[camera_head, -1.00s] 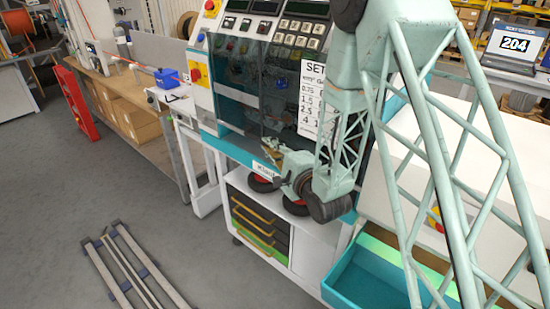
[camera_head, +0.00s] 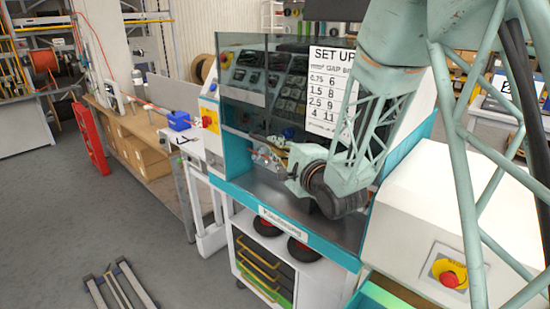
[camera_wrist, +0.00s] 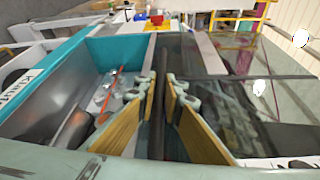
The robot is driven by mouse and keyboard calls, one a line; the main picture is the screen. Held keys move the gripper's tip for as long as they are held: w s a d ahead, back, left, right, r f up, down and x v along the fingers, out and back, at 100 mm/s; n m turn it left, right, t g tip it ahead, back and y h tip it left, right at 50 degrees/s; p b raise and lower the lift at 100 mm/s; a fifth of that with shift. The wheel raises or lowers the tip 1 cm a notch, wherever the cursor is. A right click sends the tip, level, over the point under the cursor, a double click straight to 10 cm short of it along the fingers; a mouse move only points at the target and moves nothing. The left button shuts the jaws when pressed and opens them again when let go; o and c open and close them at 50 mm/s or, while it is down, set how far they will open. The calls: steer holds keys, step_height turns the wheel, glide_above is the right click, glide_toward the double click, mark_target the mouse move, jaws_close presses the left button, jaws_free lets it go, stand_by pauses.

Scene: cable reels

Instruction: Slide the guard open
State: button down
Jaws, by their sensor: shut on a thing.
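The guard (camera_head: 255,112) is a dark see-through panel on the front of the teal and white machine. It stands raised, its upper edge above the control panel, with an open gap below it showing the work space. In the wrist view, the guard (camera_wrist: 262,95) spreads to the right. My gripper (camera_head: 284,170) is at the guard's lower edge, partly hidden by my wrist. In the wrist view, my gripper (camera_wrist: 158,88) has its yellow-padded fingers on both sides of a dark bar (camera_wrist: 157,125) along that edge, shut on it.
A "SET UP" sheet (camera_head: 331,92) shows at the guard. The grey machine bed (camera_head: 262,195) lies open below. A white housing with a red emergency button (camera_head: 449,279) is at right. A bench with a blue box (camera_head: 179,121) stands left. Floor at left is mostly clear.

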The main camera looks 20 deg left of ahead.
steer(key=p, duration=0.2)
glide_toward(275, 118)
steer(key=a, duration=0.1)
steer(key=w+a+r, duration=0.1)
steer(key=a, duration=0.3)
steer(key=shift+w+r, duration=0.15)
steer(key=shift+r, duration=0.25)
steer(key=c, duration=2.7)
jaws_free()
steer(key=shift+v, duration=6)
